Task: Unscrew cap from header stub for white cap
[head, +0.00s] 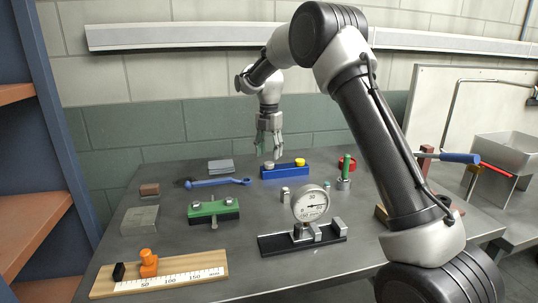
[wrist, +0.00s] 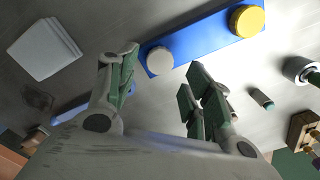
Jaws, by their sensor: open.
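A blue header block (head: 286,173) lies toward the back of the table. A greyish-white cap (head: 269,165) sits at its left end and a yellow cap (head: 300,162) at its right end. My gripper (head: 269,148) points down above the left end of the block, open and empty. In the wrist view, the white cap (wrist: 159,61) shows between the fingertips of my gripper (wrist: 161,68), apart from both. The yellow cap (wrist: 247,20) is farther right on the blue block (wrist: 203,38). The stub under the white cap is hidden.
A blue wrench (head: 218,182) and grey plates (head: 221,165) lie left of the block.

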